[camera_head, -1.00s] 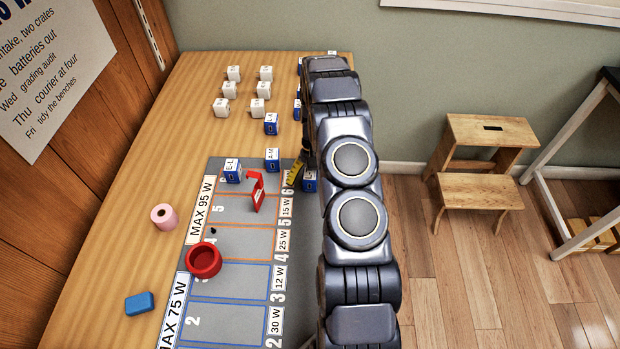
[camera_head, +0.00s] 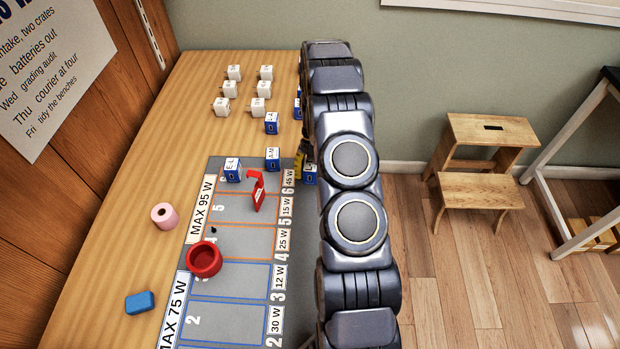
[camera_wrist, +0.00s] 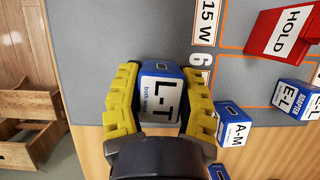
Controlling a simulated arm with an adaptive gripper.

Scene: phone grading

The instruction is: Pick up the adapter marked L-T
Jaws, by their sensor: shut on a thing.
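The blue and white adapter marked L-T (camera_wrist: 160,95) is between the two yellow fingers of my gripper (camera_wrist: 160,98) in the wrist view, with a finger against each side. My gripper is shut on it, over the edge strip of the grey mat (camera_wrist: 110,30). In the head view my arm covers most of the gripper; a bit of yellow finger and part of the L-T adapter (camera_head: 310,175) show at the mat's right corner. The adapter marked A-M (camera_wrist: 233,131) stands close beside the right finger, and it also shows in the head view (camera_head: 272,158).
The E-L adapter (camera_head: 232,170) and a red HOLD sign (camera_head: 258,191) stand on the mat. The L-A adapter (camera_head: 271,124) and several white adapters (camera_head: 257,107) are behind. A red bowl (camera_head: 204,259), pink roll (camera_head: 164,216) and blue block (camera_head: 140,303) lie left and in front.

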